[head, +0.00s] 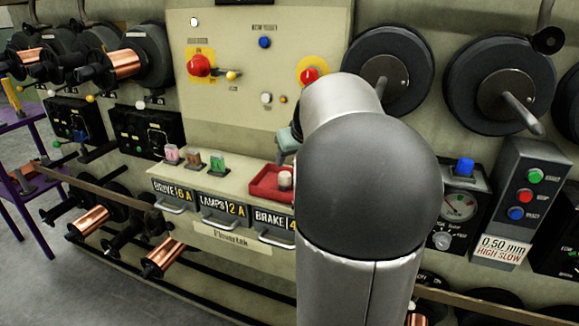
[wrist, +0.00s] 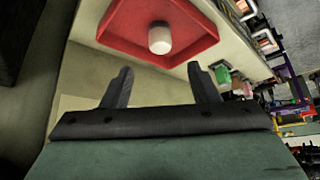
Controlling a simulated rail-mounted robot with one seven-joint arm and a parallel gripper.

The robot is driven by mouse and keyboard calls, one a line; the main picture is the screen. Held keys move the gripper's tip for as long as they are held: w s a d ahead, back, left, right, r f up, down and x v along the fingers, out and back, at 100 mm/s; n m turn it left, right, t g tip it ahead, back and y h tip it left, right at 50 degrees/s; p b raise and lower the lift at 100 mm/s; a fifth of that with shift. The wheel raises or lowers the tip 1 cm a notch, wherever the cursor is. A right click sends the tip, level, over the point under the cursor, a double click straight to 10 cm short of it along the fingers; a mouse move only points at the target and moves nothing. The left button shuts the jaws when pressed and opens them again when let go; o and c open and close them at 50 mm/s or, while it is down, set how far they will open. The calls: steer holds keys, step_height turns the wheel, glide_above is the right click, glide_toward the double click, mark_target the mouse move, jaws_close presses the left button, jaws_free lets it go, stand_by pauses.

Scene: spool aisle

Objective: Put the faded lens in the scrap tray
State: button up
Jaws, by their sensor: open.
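A pale, whitish cylinder, which looks like the faded lens (head: 285,178), sits upright inside the red scrap tray (head: 258,190) on the ledge. The lens (wrist: 159,38) and the tray (wrist: 115,45) also show in the wrist view, with the lens on the tray floor, apart from its walls. My gripper (wrist: 158,69) is open and empty, its two fingers spread and pointing toward the tray, apart from the lens. In the head view my arm hides part of the tray's right side and most of my gripper.
Pink (head: 172,154), brown (head: 193,161) and green (head: 217,165) fuse-like pieces stand on the ledge left of the tray. Labelled drawers (head: 222,209) are below. A panel with a red knob (head: 198,65) rises behind. Spools (head: 508,80) and a gauge box (head: 459,207) are at right.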

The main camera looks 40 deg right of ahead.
steer(key=s+a+f+n+g+y, duration=0.1)
steer(key=s+a+f+g, duration=0.2)
steer(key=a, duration=0.7)
steer(key=s+a+f+y, duration=0.1)
steer(key=s+a+f, duration=0.25)
steer(key=a, duration=0.55)
steer(key=s+a+f+n+g, duration=0.1)
steer(key=s+a+f, duration=0.4)
steer(key=s, duration=0.2)
steer(key=s+a+f+n+g, duration=0.1)
steer(key=s+a+f+g, duration=0.1)
steer(key=s+a+f, duration=0.3)
steer(key=s+a, duration=0.1)
steer(key=s, duration=0.1)
steer(key=shift+s+a, duration=0.3)
